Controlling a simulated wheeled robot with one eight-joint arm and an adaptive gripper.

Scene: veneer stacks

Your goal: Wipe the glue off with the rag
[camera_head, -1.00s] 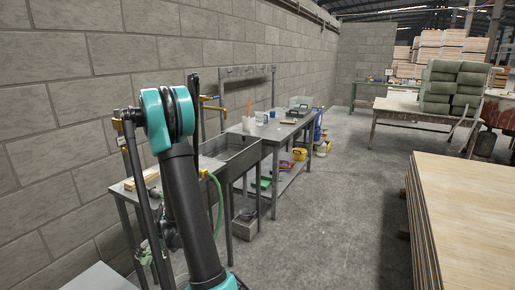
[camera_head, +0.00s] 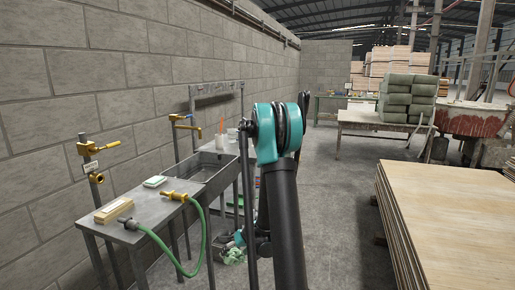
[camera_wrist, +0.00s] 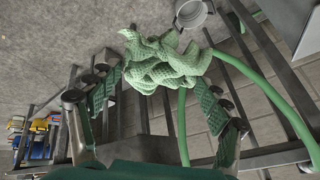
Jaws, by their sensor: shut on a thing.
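A light green, textured rag (camera_wrist: 165,62) is bunched up between the fingers of my gripper (camera_wrist: 160,92) in the wrist view. The fingers have green inner pads and are closed on the cloth. In the head view the rag (camera_head: 234,256) shows low beside my arm, near the floor level of the picture, right of the green hose. The plywood stack (camera_head: 445,205) stands at the right with its pale top face in view. I cannot make out any glue on it.
A metal bench with a sink (camera_head: 205,172) stands along the block wall at left, with a green hose (camera_head: 203,235) hanging from it. A grey bucket (camera_wrist: 192,12) shows in the wrist view. Clear floor (camera_head: 335,220) lies between my arm and the plywood stack.

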